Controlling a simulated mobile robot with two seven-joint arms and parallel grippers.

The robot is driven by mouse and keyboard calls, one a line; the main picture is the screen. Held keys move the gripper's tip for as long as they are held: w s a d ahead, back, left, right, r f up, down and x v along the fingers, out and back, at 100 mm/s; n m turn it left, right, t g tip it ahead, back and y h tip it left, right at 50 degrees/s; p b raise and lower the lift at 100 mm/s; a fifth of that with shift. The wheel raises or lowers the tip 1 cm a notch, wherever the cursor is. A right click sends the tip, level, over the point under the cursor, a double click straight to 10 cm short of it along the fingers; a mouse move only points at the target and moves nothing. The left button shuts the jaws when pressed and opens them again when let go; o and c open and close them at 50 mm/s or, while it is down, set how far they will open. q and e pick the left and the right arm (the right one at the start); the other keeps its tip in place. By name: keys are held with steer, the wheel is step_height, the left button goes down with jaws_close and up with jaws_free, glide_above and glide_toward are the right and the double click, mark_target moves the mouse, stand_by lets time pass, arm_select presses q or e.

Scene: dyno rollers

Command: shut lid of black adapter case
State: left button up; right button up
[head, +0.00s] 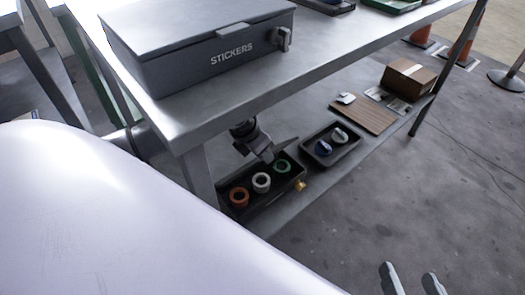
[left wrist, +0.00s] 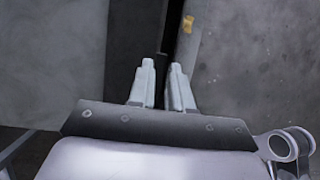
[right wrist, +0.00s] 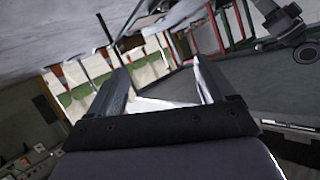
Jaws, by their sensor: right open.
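The black adapter case (head: 269,198) stands on the lower shelf, under the workbench. It is uncovered, with an orange, a white and a green ring showing inside. A small yellow piece (head: 300,186) shows at its right end. I cannot make out its lid clearly. My left gripper (head: 267,157) reaches in under the bench top, just above the case's back edge. In the left wrist view its fingers (left wrist: 161,68) are close together with a narrow gap; whether they grip anything is unclear. My right gripper (head: 410,280) is open and empty, low in front of the bench.
A grey STICKERS box (head: 200,55) sits shut on the bench top. On the lower shelf are a dark tray (head: 332,160) with knobs, a wooden board (head: 362,116) and a brown box (head: 408,78). A bench leg (head: 199,168) stands left of the case.

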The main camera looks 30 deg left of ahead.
arm_select(q)
steer(key=shift+o, duration=0.6)
steer(key=shift+d, duration=0.1)
arm_select(e)
steer(key=shift+s+f, duration=0.1)
arm_select(q)
steer(key=shift+s+r, duration=0.1)
steer(key=shift+r, duration=0.25)
steer(key=p+v, duration=0.2)
steer(key=v, duration=0.3)
steer(key=shift+r, duration=0.15)
steer(key=shift+s+a+r, duration=0.25)
steer(key=shift+s+r, duration=0.05)
steer(key=shift+r, duration=0.15)
arm_select(e)
steer(key=shift+s+d+r+n+h, duration=0.2)
steer(key=shift+d+h, duration=0.1)
steer(key=shift+d, duration=0.25)
steer(key=shift+s+d+r+n+h, duration=0.15)
steer(key=shift+d+h, duration=0.15)
steer(key=shift+d, duration=0.25)
